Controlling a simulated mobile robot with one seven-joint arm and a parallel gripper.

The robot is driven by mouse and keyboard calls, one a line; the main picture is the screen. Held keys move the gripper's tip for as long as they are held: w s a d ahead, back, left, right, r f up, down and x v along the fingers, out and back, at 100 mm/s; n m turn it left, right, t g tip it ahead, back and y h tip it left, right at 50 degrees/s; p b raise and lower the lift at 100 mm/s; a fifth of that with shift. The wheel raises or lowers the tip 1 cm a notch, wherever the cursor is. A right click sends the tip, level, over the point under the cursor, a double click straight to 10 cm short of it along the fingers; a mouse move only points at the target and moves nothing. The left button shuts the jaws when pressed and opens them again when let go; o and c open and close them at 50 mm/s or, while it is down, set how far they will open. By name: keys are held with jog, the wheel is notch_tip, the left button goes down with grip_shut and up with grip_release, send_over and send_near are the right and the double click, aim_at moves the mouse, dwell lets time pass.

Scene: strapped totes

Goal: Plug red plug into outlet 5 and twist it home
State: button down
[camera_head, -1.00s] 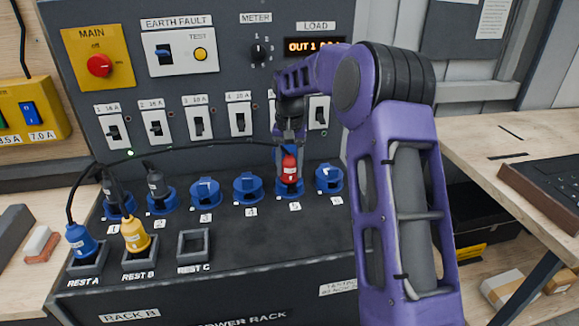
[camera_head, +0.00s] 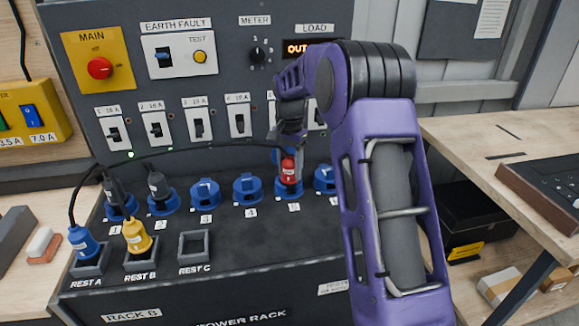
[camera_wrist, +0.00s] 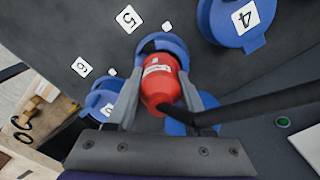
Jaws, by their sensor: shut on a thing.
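The red plug (camera_head: 289,171) stands upright at outlet 5 (camera_head: 289,191), the blue socket above the label 5. In the wrist view the red plug (camera_wrist: 160,82) sits between the two fingers of my gripper (camera_wrist: 160,100), which is shut on it. Its nose is at the blue ring of outlet 5 (camera_wrist: 163,43); I cannot tell how deep it is seated or whether it is twisted. A black cable leaves the plug. In the head view my gripper (camera_head: 289,150) is above the plug, partly hidden by my arm.
Outlet 4 (camera_head: 247,189) and outlet 6 (camera_head: 325,180) flank it with lids shut. Black plugs stand in outlets 1 and 2. A blue plug (camera_head: 82,243) and a yellow plug (camera_head: 136,237) rest in front. REST C (camera_head: 194,246) is empty. The plug's cable arcs left across the panel.

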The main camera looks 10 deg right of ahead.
jog(key=shift+a+r, duration=0.1)
jog(key=shift+a, duration=0.25)
jog(key=shift+r+m+p, duration=0.1)
jog(key=shift+m+p, duration=0.2)
jog(key=shift+m, duration=0.6)
jog(key=shift+a+m, duration=0.1)
jog(key=shift+m, duration=0.5)
jog(key=shift+w+m+p, duration=0.1)
jog(key=shift+m+p, duration=0.2)
jog(key=shift+m, duration=0.4)
jog(key=shift+m, duration=0.7)
